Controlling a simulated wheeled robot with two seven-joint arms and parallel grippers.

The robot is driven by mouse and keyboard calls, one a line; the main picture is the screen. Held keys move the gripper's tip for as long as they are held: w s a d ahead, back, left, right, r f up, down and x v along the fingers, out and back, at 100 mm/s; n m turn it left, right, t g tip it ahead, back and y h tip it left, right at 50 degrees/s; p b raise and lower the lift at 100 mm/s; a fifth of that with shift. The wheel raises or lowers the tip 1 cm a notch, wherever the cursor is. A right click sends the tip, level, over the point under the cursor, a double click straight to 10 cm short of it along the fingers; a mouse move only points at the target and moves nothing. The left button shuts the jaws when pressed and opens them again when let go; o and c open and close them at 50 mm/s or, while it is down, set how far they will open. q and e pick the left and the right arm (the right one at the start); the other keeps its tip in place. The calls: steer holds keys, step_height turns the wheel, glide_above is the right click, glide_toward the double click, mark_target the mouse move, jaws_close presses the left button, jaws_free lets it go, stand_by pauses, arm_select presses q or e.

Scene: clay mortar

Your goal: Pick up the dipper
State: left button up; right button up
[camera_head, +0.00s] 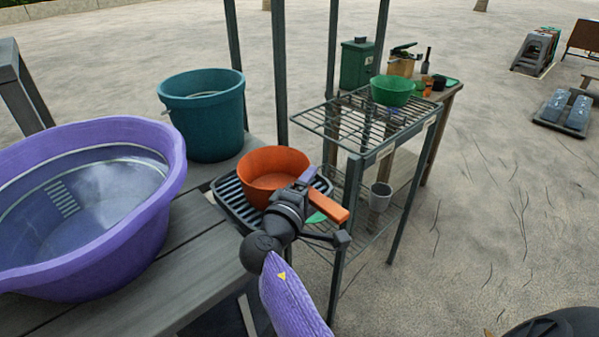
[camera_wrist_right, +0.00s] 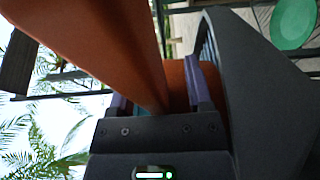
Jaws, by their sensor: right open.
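The orange dipper (camera_head: 270,168) has a round bowl resting on a dark slatted rack, and its handle (camera_head: 332,208) reaches to the lower right. In the right wrist view the orange handle (camera_wrist_right: 110,45) runs large across the upper left. My right gripper (camera_head: 304,186) is at the dipper's handle, beside the bowl, and hides part of it. In the wrist view its two purple-grey fingers (camera_wrist_right: 160,88) stand apart with orange showing between them. Whether they touch the dipper I cannot tell. My left gripper is not in view.
A purple tub (camera_head: 165,190) and a teal bucket (camera_head: 205,135) stand left on the grey wooden bench (camera_head: 150,300). A metal wire shelf (camera_head: 345,118) with a green bowl (camera_head: 390,90) stands just behind right. A dark post (camera_head: 280,70) rises behind the dipper.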

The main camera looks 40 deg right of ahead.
steer(key=shift+a+r, duration=0.15)
steer(key=shift+a, duration=0.1)
steer(key=shift+c, duration=1.1)
jaws_close()
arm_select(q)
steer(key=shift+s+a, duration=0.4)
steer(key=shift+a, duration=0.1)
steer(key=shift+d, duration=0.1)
